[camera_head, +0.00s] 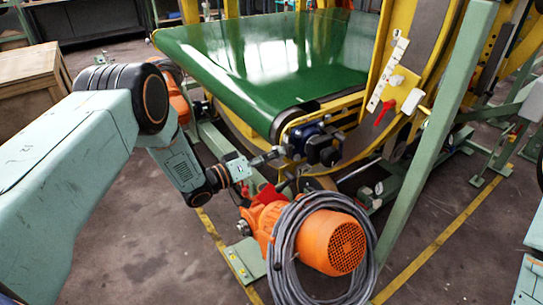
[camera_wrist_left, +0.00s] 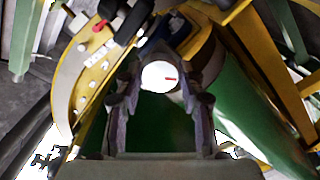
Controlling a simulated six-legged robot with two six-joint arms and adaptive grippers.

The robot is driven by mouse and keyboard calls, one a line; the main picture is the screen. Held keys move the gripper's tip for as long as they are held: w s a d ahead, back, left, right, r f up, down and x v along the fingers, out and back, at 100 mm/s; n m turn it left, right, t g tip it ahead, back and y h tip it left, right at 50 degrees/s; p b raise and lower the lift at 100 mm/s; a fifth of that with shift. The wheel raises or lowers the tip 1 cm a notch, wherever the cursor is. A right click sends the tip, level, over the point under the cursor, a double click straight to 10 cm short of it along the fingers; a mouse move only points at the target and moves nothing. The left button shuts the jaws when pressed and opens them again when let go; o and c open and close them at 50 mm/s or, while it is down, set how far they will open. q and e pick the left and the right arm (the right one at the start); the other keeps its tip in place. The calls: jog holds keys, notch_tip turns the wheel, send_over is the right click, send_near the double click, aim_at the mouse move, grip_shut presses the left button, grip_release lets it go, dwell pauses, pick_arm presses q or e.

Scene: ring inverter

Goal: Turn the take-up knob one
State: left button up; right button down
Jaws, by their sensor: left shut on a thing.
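The take-up knob shows in the left wrist view as a white round face (camera_wrist_left: 158,76) with a short red mark pointing right. My left gripper (camera_wrist_left: 160,90) has a finger on each side of it and is shut on it. In the head view my left gripper (camera_head: 276,156) reaches in from the left to the front end of the green conveyor belt (camera_head: 265,55), beside a dark blue and black block (camera_head: 318,143). The knob itself is hidden there. My right gripper is not in view.
An orange motor (camera_head: 333,242) with a coiled grey cable (camera_head: 287,250) stands below the gripper. A green post (camera_head: 437,130) rises to the right. A red lever (camera_head: 384,112) sits on the yellow frame (camera_head: 378,50). A wooden crate (camera_head: 28,70) is at the far left.

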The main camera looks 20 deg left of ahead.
pick_arm(q)
jog(key=shift+s+f, duration=0.15)
jog(key=shift+f, duration=0.15)
jog(key=o, duration=0.8)
jog(key=shift+c, duration=0.2)
jog(key=o, duration=0.4)
jog(key=shift+r, duration=0.2)
jog(key=v, duration=1.1)
jog(key=shift+s+a, duration=0.3)
